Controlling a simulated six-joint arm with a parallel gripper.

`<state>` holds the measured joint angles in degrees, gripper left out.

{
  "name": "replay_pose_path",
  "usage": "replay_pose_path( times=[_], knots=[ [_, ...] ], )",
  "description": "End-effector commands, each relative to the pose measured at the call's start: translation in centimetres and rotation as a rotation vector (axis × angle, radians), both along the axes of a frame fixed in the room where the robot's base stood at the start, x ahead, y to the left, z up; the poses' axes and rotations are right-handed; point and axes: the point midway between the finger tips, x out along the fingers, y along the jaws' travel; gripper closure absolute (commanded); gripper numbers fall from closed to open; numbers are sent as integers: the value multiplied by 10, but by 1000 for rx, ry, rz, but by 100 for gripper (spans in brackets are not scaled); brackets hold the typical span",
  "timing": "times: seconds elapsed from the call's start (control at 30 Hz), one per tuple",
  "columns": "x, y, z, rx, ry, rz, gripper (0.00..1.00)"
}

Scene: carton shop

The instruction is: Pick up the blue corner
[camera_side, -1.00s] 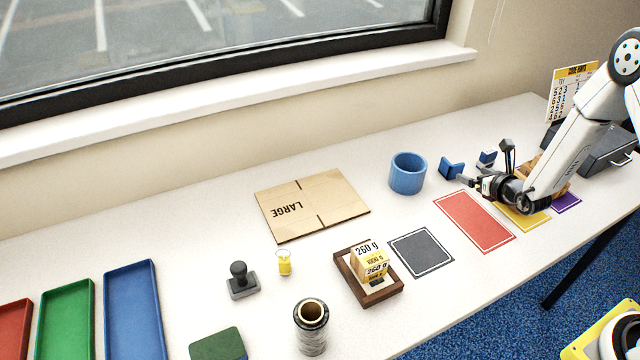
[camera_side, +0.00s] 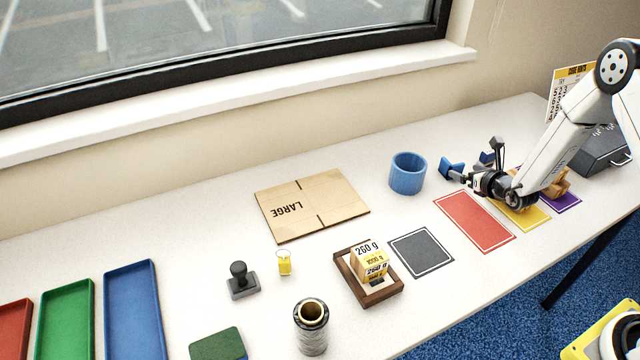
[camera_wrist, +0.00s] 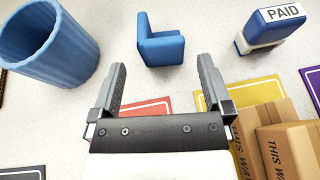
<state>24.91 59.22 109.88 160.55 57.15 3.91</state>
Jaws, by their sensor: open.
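The blue corner (camera_wrist: 160,45) is a small L-shaped piece standing on the white table. In the wrist view it sits just beyond the fingertips, roughly centred between them. In the side view the blue corner (camera_side: 450,168) shows beside my gripper, right of the blue cup. My gripper (camera_wrist: 160,80) is open and empty, with the two grey fingers spread apart. In the side view my gripper (camera_side: 476,163) hangs low over the table, its fingers towards the corner. I cannot tell its exact height above the table.
A blue cup (camera_wrist: 48,42) stands left of the corner. A blue PAID stamp (camera_wrist: 268,28) is to its right. Cardboard boxes (camera_wrist: 280,140) lie near the right finger. Red (camera_side: 474,222), yellow (camera_side: 530,218) and purple (camera_side: 566,203) mats lie in front.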

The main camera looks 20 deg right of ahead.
Motion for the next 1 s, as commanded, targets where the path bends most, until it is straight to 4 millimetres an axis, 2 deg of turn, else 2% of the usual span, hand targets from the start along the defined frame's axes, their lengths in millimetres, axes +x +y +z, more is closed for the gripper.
replay_pose_path(
  times=[0.5,1.0],
  knots=[
    [38,-6,-19,0,0,0,0],
    [41,-6,-20,0,0,0,0]
  ],
)
